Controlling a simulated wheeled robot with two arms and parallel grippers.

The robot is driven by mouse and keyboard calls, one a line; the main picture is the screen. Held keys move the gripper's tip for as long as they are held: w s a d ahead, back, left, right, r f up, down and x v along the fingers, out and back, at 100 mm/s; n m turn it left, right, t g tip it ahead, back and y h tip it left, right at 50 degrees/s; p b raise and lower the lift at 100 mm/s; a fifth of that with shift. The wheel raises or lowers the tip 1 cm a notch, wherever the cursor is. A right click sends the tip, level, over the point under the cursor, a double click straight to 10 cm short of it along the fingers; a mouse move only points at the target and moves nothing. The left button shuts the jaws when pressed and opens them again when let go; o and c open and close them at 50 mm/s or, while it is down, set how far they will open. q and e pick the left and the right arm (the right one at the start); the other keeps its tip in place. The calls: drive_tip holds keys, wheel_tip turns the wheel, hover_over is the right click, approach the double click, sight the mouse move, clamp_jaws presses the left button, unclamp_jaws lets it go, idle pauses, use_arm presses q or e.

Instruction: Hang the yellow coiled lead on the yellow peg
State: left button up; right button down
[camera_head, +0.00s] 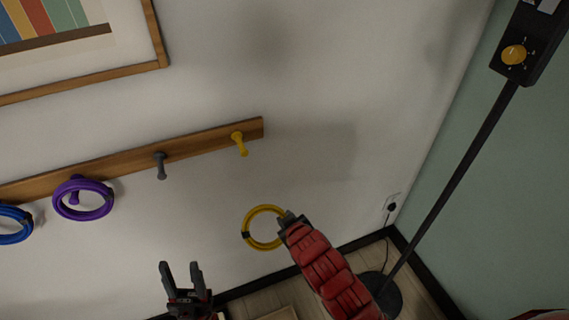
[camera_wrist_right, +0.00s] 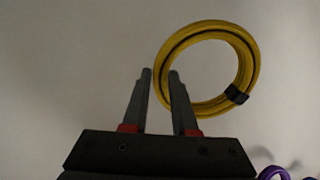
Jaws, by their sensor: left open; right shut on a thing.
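The yellow coiled lead (camera_head: 247,222) is a ring with a dark band, held in front of the wall, below the rail. It also shows in the right wrist view (camera_wrist_right: 247,58), its left side at the fingertips. My right gripper (camera_head: 286,219) is shut on its right edge in the head view. The yellow peg (camera_head: 239,142) is bare, near the right end of the wooden rail, up and slightly left of the lead and apart from it. My left gripper (camera_head: 182,268) is open and empty, low and to the left of the lead.
The wooden rail (camera_head: 200,143) also has a bare grey peg (camera_head: 161,166). A purple coil (camera_head: 84,213) hangs on a purple peg, and a blue coil (camera_head: 12,238) is at the left edge. A dark stand (camera_head: 462,165) is at right. The wall between lead and yellow peg is clear.

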wheel_tip(320, 180, up, 18)
drive_tip(key=a+f+n+t+y+p, duration=0.1)
drive_tip(key=t+y+p, duration=0.1)
drive_tip(key=t+p, duration=0.15)
drive_tip(key=w+a+b, duration=0.3)
drive_tip(key=w+b, duration=0.7)
drive_tip(key=w, duration=0.1)
drive_tip(key=shift+a+f+t, duration=0.3)
drive_tip(key=shift+f+t, duration=0.1)
drive_tip(key=shift+t, duration=0.05)
idle(0.5)
idle(0.5)
